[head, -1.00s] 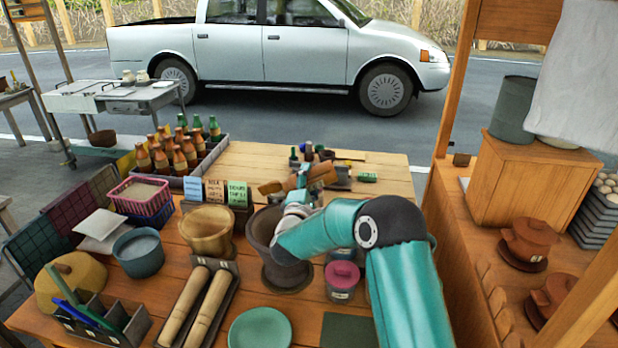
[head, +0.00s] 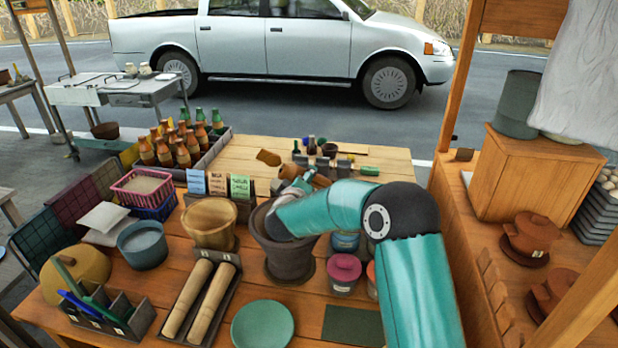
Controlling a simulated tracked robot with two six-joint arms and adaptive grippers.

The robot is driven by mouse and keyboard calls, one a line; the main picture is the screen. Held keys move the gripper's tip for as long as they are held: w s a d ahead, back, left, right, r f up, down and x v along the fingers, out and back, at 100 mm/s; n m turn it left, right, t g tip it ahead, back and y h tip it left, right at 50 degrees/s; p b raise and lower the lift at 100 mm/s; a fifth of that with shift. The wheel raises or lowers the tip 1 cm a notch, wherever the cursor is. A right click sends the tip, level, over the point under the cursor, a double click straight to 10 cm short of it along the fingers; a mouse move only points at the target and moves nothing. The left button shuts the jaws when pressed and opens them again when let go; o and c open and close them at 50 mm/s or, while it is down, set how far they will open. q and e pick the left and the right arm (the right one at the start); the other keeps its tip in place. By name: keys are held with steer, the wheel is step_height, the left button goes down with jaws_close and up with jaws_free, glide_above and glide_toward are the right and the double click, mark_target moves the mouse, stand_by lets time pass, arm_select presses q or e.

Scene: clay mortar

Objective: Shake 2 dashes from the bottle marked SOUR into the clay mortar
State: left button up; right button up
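The dark clay mortar (head: 283,262) stands upright near the middle of the table. My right arm reaches across from the right, its wrist over the mortar's rim. My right gripper (head: 308,179) is just behind the mortar, largely hidden by my own wrist. Brown-orange parts show around it; I cannot tell whether it holds anything. Several small dark bottles (head: 311,146) stand behind it at the table's back. Their labels are too small to read, so I cannot pick out the SOUR one. My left gripper is not in view.
A wooden mortar (head: 209,224) stands left of the clay one, with label cards (head: 240,187) behind. Two pestles (head: 201,300) lie in a tray in front. A pink-lidded jar (head: 343,272) and a green plate (head: 262,325) are near. A loose brown piece (head: 268,157) lies behind.

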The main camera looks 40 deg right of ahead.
steer(key=shift+r, duration=0.15)
stand_by(0.3)
steer(key=shift+b, duration=0.55)
steer(key=d+f+n+h+b, duration=0.1)
steer(key=n+b, duration=0.1)
steer(key=s+d+f+n+h+b, duration=0.1)
steer(key=n+b, duration=0.1)
steer(key=b, duration=0.1)
steer(key=shift+s+t, duration=0.1)
steer(key=shift+t, duration=0.2)
step_height(320, 180, up, 2)
steer(key=n+p, duration=0.2)
steer(key=shift+h+p, duration=0.3)
steer(key=shift+a+r+n+t+h+p, duration=0.1)
steer(key=shift+r+n+t+h+p, duration=0.25)
steer(key=shift+r+n+p, duration=0.45)
steer(key=shift+a+r+n+t, duration=0.1)
steer(key=shift+n+t, duration=0.1)
steer(key=shift+n, duration=0.3)
steer(key=shift+r+n+t, duration=0.1)
steer(key=shift+n+t, duration=0.05)
steer(key=shift+n, duration=0.35)
